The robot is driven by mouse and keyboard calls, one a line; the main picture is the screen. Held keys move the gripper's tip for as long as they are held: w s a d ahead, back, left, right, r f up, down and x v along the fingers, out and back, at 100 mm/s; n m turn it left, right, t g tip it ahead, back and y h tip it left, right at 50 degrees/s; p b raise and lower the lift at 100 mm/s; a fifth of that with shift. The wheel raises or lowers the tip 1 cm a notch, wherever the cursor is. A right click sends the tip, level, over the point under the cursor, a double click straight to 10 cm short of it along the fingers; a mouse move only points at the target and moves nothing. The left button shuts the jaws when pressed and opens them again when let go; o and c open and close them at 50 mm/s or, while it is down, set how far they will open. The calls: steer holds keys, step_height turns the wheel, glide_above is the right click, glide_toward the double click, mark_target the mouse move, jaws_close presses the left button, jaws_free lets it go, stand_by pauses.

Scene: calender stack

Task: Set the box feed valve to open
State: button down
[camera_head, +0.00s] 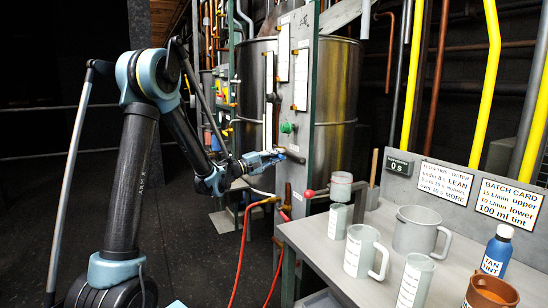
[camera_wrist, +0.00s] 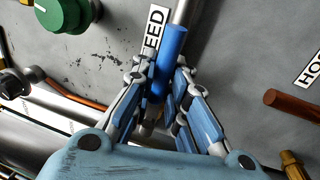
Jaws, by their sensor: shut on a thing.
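The box feed valve's blue handle (camera_wrist: 172,48) shows in the wrist view beside a white label (camera_wrist: 155,30) on which "EED" can be read. My gripper (camera_wrist: 160,88) is shut on this handle, one finger on each side, with the handle's end sticking out past the fingertips. The valve body and the handle's lower part are hidden by the fingers. In the head view my gripper (camera_head: 274,160) is at the grey panel (camera_head: 309,95), left of the bench, below a green knob (camera_head: 287,128). Whether the valve stands open or closed I cannot tell.
The green knob (camera_wrist: 62,12) and a red-brown rod (camera_wrist: 291,102) flank the handle in the wrist view. A bench (camera_head: 335,262) with cups, a pitcher (camera_head: 418,232) and a tint bottle (camera_head: 497,252) is on the right. Red hoses (camera_head: 240,262) hang below the panel.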

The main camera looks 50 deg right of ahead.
steer(key=shift+s, duration=0.25)
steer(key=c, duration=1.6)
jaws_free()
steer(key=shift+s+a, duration=0.1)
steer(key=shift+w, duration=0.2)
steer(key=v, duration=1.2)
steer(key=shift+w, duration=0.15)
